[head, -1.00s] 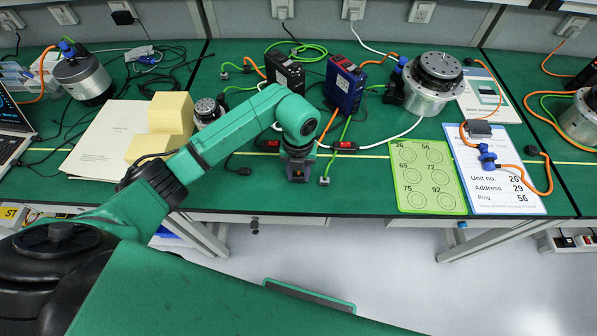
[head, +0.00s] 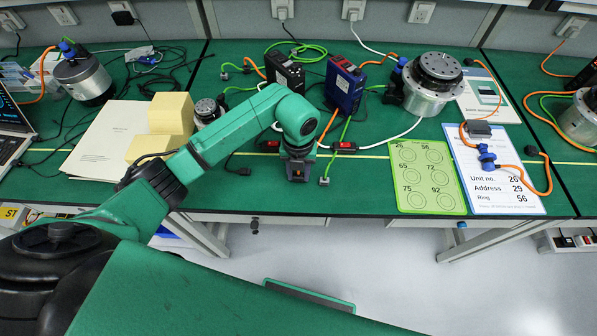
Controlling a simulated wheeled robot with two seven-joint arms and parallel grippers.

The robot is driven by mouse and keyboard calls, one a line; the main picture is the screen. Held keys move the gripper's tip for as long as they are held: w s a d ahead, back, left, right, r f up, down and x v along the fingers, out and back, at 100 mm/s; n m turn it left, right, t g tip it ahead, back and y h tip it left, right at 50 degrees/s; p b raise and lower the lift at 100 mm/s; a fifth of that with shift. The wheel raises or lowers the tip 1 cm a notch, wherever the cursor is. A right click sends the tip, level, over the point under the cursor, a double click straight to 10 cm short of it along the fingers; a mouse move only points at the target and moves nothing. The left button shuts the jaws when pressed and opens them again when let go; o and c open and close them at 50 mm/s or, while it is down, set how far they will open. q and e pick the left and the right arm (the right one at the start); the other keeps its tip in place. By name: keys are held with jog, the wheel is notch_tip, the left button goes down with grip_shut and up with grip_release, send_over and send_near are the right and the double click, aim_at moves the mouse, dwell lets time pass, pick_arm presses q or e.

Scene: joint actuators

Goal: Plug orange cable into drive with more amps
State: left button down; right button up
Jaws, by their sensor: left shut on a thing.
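A black drive (head: 283,70) and a blue drive (head: 345,84) stand side by side at the back of the green bench; their amp labels are too small to read. An orange cable (head: 328,126) runs from near the front of the blue drive down behind my left gripper. My left gripper (head: 298,176) points down in front of the drives, near the bench's front edge, shut on what seems to be this cable's end. The held end is mostly hidden by the gripper. My right gripper is not in view.
A green cable end (head: 324,181) lies just right of the gripper. Red switches (head: 344,146) sit on the white cable behind it. A silver motor (head: 435,82), a green number card (head: 428,176) and a white sheet (head: 490,180) lie right. Yellow blocks (head: 170,113) stand left.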

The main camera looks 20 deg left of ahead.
pick_arm(q)
jog(key=shift+r+p, duration=1.7)
jog(key=shift+r, duration=0.75)
